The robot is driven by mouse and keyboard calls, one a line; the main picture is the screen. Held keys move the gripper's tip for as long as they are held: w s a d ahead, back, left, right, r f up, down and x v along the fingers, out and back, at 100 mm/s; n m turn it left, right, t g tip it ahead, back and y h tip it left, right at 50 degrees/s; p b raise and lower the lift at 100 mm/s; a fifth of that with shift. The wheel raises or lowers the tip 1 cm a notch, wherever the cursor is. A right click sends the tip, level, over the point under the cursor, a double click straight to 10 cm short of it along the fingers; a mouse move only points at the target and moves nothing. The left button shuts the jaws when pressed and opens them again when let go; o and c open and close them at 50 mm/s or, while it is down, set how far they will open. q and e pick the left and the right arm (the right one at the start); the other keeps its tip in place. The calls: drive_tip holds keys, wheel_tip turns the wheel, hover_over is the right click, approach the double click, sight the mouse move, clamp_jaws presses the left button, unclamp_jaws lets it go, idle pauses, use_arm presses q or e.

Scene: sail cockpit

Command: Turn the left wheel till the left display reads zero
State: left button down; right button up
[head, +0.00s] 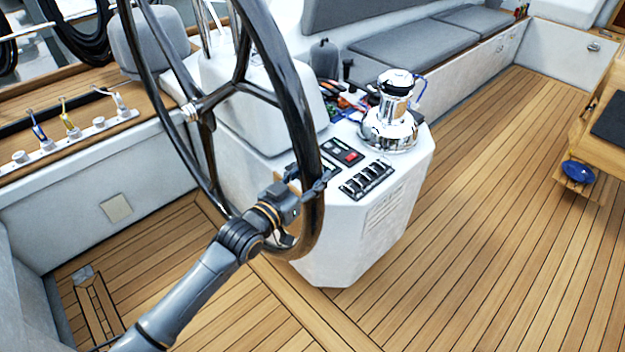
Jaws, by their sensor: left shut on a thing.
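The left wheel (298,118) is a large dark glossy ring with spokes that meet at a metal hub, in front of a white console. My left gripper (306,207) is shut on the lower right part of its rim, with fingers on both sides of it. A small dark panel with a red patch (352,157) is on the console top, just right of the rim. It may be the left display, but it is too small to read. My right gripper is not in view.
The white console (345,235) also carries a row of dark switches (366,180) and a chrome winch (394,108). Grey-cushioned benches (415,45) are behind. A wooden table with a blue item (578,172) is at right. The plank floor (480,230) between is clear.

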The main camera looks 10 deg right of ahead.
sight(296, 143)
use_arm(q)
drive_tip(key=shift+n, duration=0.6)
drive_tip(key=r+p, duration=0.1)
drive_tip(key=r, duration=0.1)
drive_tip(key=w+r+p, duration=0.1)
drive_tip(key=r+p, duration=0.1)
drive_tip(key=r, duration=0.1)
drive_tip(key=a+r+p, duration=0.1)
drive_tip(key=r, duration=0.2)
drive_tip(key=shift+w+r, duration=0.25)
drive_tip(key=shift+w, duration=0.05)
drive_tip(key=shift+w+a+r+p, duration=0.2)
drive_tip(key=shift+r+p, duration=0.25)
drive_tip(key=shift+f, duration=0.1)
drive_tip(key=c, duration=0.6)
unclamp_jaws()
drive_tip(key=shift+s, duration=0.1)
